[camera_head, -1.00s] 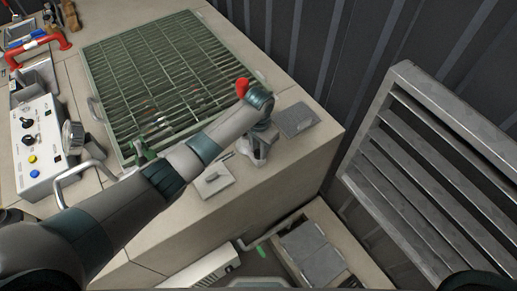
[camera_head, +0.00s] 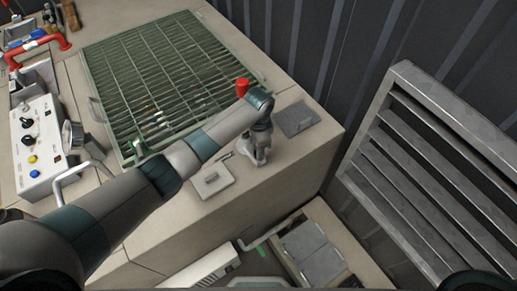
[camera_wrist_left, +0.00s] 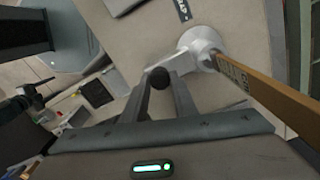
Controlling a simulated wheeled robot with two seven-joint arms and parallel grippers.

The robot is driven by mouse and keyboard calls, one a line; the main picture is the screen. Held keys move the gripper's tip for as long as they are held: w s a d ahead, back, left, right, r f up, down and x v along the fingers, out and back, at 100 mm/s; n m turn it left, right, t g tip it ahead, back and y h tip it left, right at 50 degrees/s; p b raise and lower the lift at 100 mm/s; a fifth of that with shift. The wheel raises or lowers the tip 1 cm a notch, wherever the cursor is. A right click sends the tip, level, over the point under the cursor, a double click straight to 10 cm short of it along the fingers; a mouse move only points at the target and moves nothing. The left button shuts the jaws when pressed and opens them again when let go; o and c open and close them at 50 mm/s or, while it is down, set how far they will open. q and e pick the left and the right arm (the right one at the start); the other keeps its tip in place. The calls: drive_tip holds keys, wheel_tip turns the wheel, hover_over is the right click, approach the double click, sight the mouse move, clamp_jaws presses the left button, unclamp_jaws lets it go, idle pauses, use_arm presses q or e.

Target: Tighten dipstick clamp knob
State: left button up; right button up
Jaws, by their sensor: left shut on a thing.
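My left gripper (camera_head: 254,152) reaches down over the bench's front right part. In the left wrist view its fingers (camera_wrist_left: 160,92) are shut on a small black knob (camera_wrist_left: 159,78). The knob sits beside a pale, round clamp fitting (camera_wrist_left: 200,48). A flat, brownish-yellow dipstick strip (camera_wrist_left: 265,88) with lettering runs from the fitting toward the lower right. In the head view my wrist hides most of the clamp and the knob. A red piece (camera_head: 242,87) shows just beyond my wrist. My right gripper is not in view.
A green grating (camera_head: 165,75) covers the middle of the bench. A control box (camera_head: 38,145) and a gauge (camera_head: 73,134) stand at left. A pale plate (camera_head: 211,181) and a grey plate (camera_head: 295,119) lie near the clamp. A louvred metal panel (camera_head: 430,165) stands at right.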

use_arm(q)
drive_tip(key=o, duration=1)
drive_tip(key=shift+o, duration=0.2)
drive_tip(key=shift+r, duration=0.45)
wheel_tip(320, 180, up, 3)
drive_tip(key=shift+w+r, duration=0.1)
drive_tip(key=shift+r, duration=0.1)
drive_tip(key=s+d+r, duration=0.6)
drive_tip(key=d, duration=0.4)
drive_tip(key=shift+r, duration=0.35)
drive_tip(key=shift+s, duration=0.1)
